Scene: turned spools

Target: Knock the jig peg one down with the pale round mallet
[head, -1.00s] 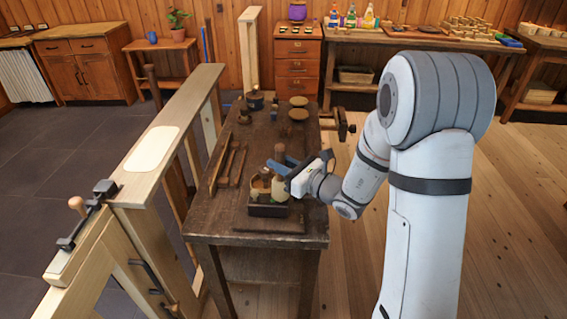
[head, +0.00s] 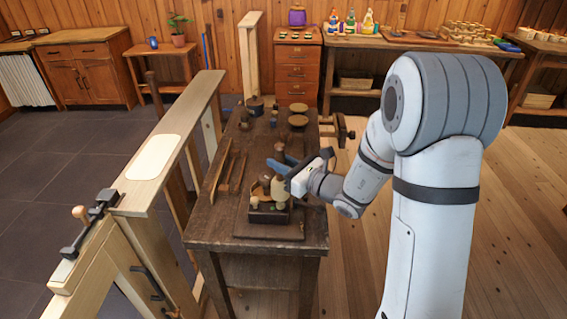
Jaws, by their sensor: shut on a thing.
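My gripper (head: 280,165), with blue fingers, is over the near half of the dark workbench. It is shut on the brown handle (head: 281,150) of the pale round mallet (head: 280,187). The mallet's pale head hangs below the fingers, above the dark box-shaped jig (head: 268,217) on its board. Small pale pegs show at the jig's top, one at its left (head: 254,202). Which of them is peg one I cannot tell. The mallet head hides part of the jig's top, and whether it touches a peg is unclear.
Long wooden tools (head: 231,172) lie left of the jig on the workbench (head: 212,230). Round brown discs (head: 298,120) and small turned pieces stand toward its far end. A pale wooden frame with a rail (head: 180,125) runs along the left. The floor at right is clear.

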